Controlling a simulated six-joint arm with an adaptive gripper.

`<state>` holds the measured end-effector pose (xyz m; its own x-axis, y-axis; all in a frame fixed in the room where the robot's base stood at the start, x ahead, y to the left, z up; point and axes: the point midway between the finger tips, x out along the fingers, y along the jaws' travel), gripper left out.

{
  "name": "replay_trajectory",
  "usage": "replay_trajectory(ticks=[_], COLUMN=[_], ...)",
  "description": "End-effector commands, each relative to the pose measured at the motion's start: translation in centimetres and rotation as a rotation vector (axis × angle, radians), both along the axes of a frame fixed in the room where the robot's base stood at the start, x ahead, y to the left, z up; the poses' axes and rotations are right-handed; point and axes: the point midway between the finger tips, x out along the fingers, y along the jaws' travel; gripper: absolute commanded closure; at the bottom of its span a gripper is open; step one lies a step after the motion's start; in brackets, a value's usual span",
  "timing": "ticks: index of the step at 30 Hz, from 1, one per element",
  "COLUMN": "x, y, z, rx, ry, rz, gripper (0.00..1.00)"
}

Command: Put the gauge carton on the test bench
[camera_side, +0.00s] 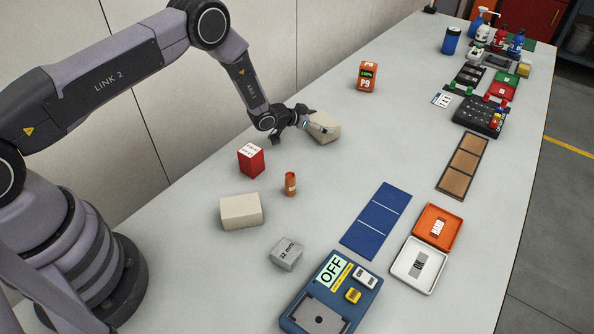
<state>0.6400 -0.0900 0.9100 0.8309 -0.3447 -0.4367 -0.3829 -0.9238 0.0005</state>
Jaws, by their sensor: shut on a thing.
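My gripper (310,123) is shut on a beige carton (325,131), low over the table or resting on it; I cannot tell which. The fingers cover its left side. No name is readable on this carton, so I cannot confirm that it is the gauge carton. A second plain beige block (241,212) lies nearer the camera. A blue unit (370,300), apparently the test bench, stands at the front edge of the view. It has an OFF display, a grey plate, and a white and a yellow button. The plate is empty.
A red box (251,161), an orange cylinder (291,184) and a grey 32 mm block (286,254) stand between the carton and the blue unit. A blue mat (377,221), orange tray (456,211) and white tray (400,265) lie to the right. An orange P9 device (367,77) stands behind.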

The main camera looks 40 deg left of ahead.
Motion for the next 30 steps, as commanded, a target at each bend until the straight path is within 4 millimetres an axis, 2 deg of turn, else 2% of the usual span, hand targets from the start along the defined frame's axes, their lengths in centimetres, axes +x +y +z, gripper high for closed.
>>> replay_trajectory(ticks=[13, 14, 15, 25, 30], x=[0.0, 0.0, 0.0, 0.0, -1.0], y=[0.0, 0.0, 0.0, 0.0, 0.5], z=[-0.7, -0.6, -0.6, -0.6, -0.1], rx=[0.0, 0.0, 0.0, -0.001, -0.001], ry=[-0.003, -0.002, -0.002, -0.002, -0.001], rz=[0.0, 0.0, 0.0, 0.0, 0.0], gripper=[0.49, 0.04, 0.0, 0.0, 0.0])
